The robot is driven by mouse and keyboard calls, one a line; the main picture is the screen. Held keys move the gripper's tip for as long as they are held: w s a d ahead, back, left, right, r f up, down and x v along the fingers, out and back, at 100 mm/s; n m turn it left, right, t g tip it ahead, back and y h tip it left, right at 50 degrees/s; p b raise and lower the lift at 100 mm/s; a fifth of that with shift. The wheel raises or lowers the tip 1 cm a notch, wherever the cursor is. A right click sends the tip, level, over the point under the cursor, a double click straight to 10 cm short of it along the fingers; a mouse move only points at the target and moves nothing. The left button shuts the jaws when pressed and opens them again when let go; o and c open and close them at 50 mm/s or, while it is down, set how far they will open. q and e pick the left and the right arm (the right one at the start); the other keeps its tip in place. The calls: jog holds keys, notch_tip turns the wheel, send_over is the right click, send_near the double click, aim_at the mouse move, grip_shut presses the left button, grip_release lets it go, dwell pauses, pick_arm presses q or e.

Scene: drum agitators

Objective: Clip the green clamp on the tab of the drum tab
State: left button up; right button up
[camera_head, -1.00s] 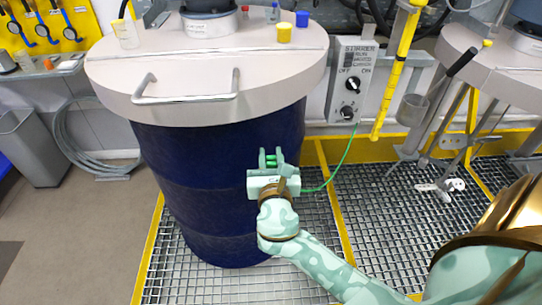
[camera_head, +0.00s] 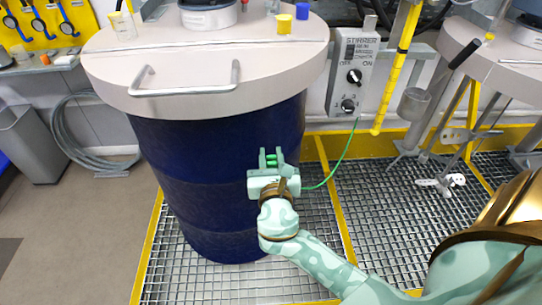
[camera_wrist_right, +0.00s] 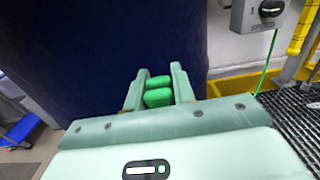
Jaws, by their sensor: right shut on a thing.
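My right gripper (camera_head: 272,160) is shut on the green clamp (camera_head: 271,160) in front of the blue drum's side in the head view. In the right wrist view the green clamp (camera_wrist_right: 158,95) sits between the two fingers of the right gripper (camera_wrist_right: 157,92), with the dark blue drum (camera_wrist_right: 110,50) behind it. A green cable (camera_head: 343,160) runs from near the gripper up to the stirrer control box. The blue drum (camera_head: 215,180) stands upright under a pale lid (camera_head: 200,65) with a bar handle. I cannot make out the drum's tab. My left gripper is not in view.
The stirrer control box (camera_head: 352,75) hangs right of the drum. A yellow pole (camera_head: 398,70) and a stirrer with a metal cup (camera_head: 412,105) stand further right. A grey bin (camera_head: 35,145) stands at the left.

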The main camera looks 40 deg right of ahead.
jog(key=shift+f, duration=0.15)
jog(key=shift+f+b, duration=0.4)
jog(key=shift+f, duration=0.35)
jog(key=o, duration=1.1)
jog(key=p+v, duration=0.2)
jog(key=v, duration=1.4)
jog(key=shift+s+a, duration=0.1)
jog(key=shift+a, duration=0.05)
